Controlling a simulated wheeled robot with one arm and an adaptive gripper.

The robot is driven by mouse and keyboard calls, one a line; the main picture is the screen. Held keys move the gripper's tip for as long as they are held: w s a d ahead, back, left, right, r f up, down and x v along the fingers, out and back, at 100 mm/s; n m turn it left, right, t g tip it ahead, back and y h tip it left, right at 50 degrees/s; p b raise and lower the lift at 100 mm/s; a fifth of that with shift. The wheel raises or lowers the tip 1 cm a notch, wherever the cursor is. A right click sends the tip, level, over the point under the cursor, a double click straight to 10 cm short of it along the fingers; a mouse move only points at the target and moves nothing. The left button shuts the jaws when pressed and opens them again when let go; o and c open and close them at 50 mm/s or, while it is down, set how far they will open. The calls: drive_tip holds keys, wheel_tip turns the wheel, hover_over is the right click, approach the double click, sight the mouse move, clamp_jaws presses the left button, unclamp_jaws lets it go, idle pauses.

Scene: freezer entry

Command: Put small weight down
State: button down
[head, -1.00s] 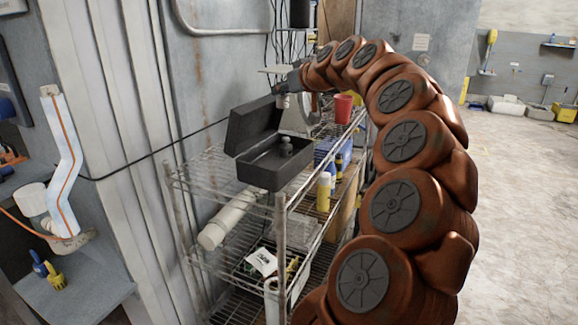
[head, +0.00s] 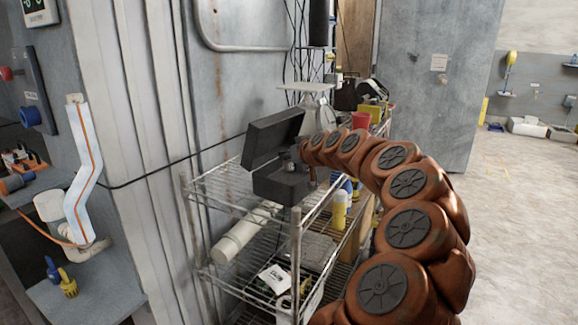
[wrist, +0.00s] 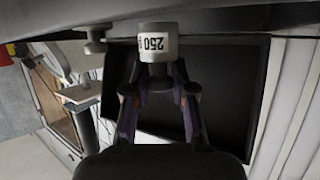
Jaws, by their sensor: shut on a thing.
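My gripper (wrist: 160,80) is shut on the knob of a small grey metal weight (wrist: 156,42) with a "250" label, which appears upside down in the wrist view. In the head view my gripper (head: 301,151) is low at the right side of the open dark case (head: 281,187). The case's raised lid (head: 273,138) leans back behind it. A second small weight (wrist: 95,42) shows beside the held one in the wrist view. The held weight is close to the case; I cannot tell whether it touches the floor of it.
The case sits on the top of a wire shelf rack (head: 215,183). A scale with a flat pan (head: 308,87) stands behind it, with a red cup (head: 361,121) farther right. Yellow bottles (head: 339,208) stand on the shelf below. Open floor lies right.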

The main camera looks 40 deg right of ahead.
sight(291, 165)
drive_tip(key=shift+f, duration=1.8)
drive_tip(key=shift+f, duration=0.15)
drive_tip(key=c, duration=1)
unclamp_jaws()
drive_tip(key=shift+o, duration=0.2)
drive_tip(key=shift+s+r, duration=0.1)
drive_tip(key=shift+r, duration=0.15)
drive_tip(key=b+v, duration=0.1)
drive_tip(key=v, duration=1)
drive_tip(key=shift+s+a, duration=0.15)
drive_tip(key=shift+s, duration=0.15)
drive_tip(key=shift+r, duration=0.15)
